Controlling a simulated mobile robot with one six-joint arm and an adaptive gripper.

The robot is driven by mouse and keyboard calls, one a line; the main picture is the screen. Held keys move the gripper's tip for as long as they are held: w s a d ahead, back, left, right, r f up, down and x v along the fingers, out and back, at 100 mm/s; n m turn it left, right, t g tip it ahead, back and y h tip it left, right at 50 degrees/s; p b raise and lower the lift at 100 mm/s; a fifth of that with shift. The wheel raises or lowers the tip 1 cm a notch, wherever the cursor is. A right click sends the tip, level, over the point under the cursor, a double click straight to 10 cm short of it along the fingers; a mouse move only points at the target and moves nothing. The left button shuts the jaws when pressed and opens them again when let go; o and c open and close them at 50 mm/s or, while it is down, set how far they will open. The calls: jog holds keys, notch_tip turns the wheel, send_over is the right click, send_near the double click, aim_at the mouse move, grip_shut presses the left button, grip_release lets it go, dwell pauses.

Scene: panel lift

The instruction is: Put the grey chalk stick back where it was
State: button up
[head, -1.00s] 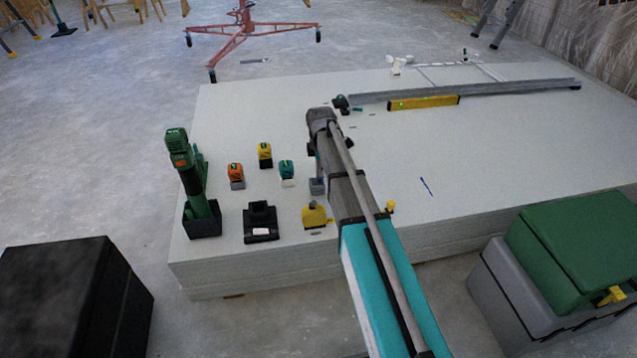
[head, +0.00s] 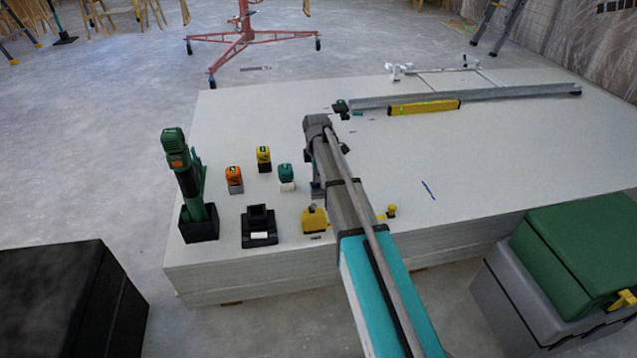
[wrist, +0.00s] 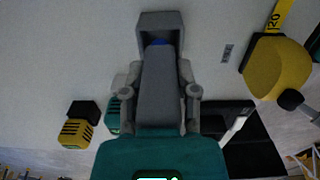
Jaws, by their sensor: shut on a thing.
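I cannot tell whether the stick touches the holder.
Teal (head: 286,172), yellow (head: 263,154) and orange (head: 233,174) items stand on small bases to the left. A black dock (head: 259,226) and a yellow tape measure (head: 314,219) are nearer. A green tool (head: 188,175) stands upright at far left. The board (head: 500,150) is mostly clear rightward.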

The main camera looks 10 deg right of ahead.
jog(key=shift+f+b, duration=1.25)
jog(key=shift+f, duration=0.3)
jog(key=shift+f, duration=0.15)
jog(key=o, duration=1)
jog(key=shift+r, duration=0.2)
notch_tip(320, 180, up, 12)
jog(key=p, duration=1.2)
jog(key=shift+s, duration=0.15)
